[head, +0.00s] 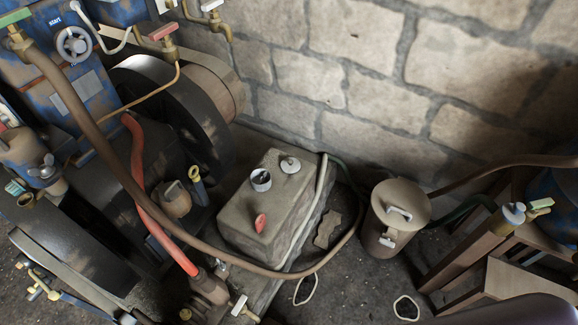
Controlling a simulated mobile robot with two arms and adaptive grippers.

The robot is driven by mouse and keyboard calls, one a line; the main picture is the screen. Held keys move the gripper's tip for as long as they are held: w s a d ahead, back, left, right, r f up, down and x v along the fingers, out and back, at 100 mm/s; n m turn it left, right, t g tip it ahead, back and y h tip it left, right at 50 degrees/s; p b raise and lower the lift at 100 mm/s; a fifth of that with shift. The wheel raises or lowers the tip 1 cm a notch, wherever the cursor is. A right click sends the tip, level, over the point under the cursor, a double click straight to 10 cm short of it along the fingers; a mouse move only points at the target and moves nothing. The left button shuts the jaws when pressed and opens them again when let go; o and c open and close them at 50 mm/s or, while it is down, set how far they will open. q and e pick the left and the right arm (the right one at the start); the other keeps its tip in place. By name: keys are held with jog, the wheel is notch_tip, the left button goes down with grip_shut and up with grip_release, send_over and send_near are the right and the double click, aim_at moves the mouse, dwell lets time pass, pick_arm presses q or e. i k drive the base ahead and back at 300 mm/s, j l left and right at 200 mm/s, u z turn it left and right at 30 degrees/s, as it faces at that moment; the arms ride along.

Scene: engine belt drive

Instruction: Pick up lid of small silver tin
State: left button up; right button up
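A round, dull grey-beige tin (381,243) stands upright on the floor, right of centre in the head view. Its lid (412,196) covers the top and has a pale bar handle (400,213) on it. A second pale handle (387,240) shows on the tin's front side. A smaller silver round piece with a dark top (261,181) sits on the grey block left of the tin; I cannot tell if it is a tin. Neither of my grippers shows in this view.
The grey block (262,222) carries a red knob (260,223) and a pale knob (290,165). A brown hose (330,258) curves between block and tin. The blue engine with its dark wheel (165,105) fills the left. A wooden stand (462,250) is close right; a stone wall (390,90) is behind.

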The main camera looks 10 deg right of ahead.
aim_at(290, 165)
jog(key=i+l, duration=0.15)
jog(key=l, duration=0.25)
jog(key=i+l, duration=0.15)
jog(key=l, duration=0.25)
jog(key=i+l, duration=0.15)
jog(key=l, duration=0.25)
